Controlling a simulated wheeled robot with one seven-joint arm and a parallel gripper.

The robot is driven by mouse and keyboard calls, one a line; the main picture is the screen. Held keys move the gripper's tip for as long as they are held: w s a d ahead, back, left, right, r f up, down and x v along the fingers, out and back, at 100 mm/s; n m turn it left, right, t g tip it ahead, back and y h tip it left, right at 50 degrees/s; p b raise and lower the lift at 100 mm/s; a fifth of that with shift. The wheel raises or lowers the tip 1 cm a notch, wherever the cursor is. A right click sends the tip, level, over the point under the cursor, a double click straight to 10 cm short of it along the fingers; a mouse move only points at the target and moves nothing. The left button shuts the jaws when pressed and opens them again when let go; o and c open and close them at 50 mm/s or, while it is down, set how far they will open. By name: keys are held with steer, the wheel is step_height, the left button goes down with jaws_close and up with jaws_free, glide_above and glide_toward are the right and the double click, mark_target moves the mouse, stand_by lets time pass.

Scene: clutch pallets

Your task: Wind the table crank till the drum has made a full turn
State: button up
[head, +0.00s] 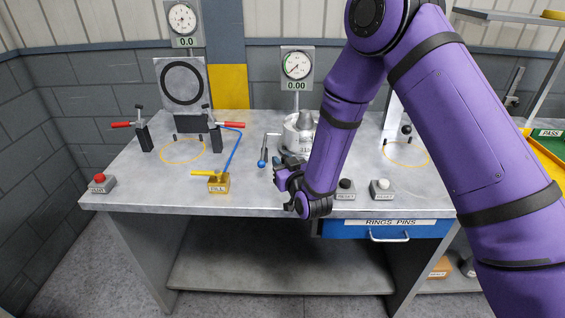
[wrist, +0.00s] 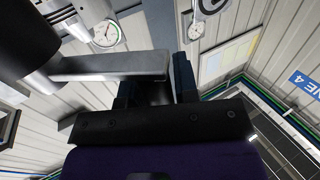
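The drum (head: 294,140) is a pale grey metal unit at the middle of the workbench, partly hidden by my arm. The crank's grey flat arm (wrist: 110,66) shows in the wrist view, running from a dark round body at the left to between my fingers. My gripper (head: 281,169) is low over the bench in front of the drum. In the wrist view my gripper (wrist: 156,88) has a finger on each side of a dark grip at the bar's end, and the gap looks filled. The grip is hidden in the head view.
A lever with a blue ball (head: 262,163) stands left of my gripper. A gauge (head: 297,66) reading 0.00 rises behind the drum. A brass block (head: 218,184) is at the front left. Black (head: 345,186) and white (head: 382,186) buttons sit to the right.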

jaws_close()
steer(key=shift+d, duration=0.1)
steer(key=shift+s+d+n+g+y, duration=0.3)
steer(key=shift+s+n+g+y, duration=0.15)
steer(key=shift+n+g+y, duration=0.4)
steer(key=shift+s+d+n+g+y, duration=0.35)
steer(key=shift+n+y, duration=0.3)
steer(key=shift+y, duration=0.5)
steer(key=s+d+n+g+y, duration=0.3)
steer(key=d+n+g+y, duration=0.3)
steer(key=n+g, duration=0.5)
steer(key=shift+s+d+g+y, duration=0.3)
steer(key=shift+s+d+g, duration=0.1)
steer(key=shift+g, duration=1.9)
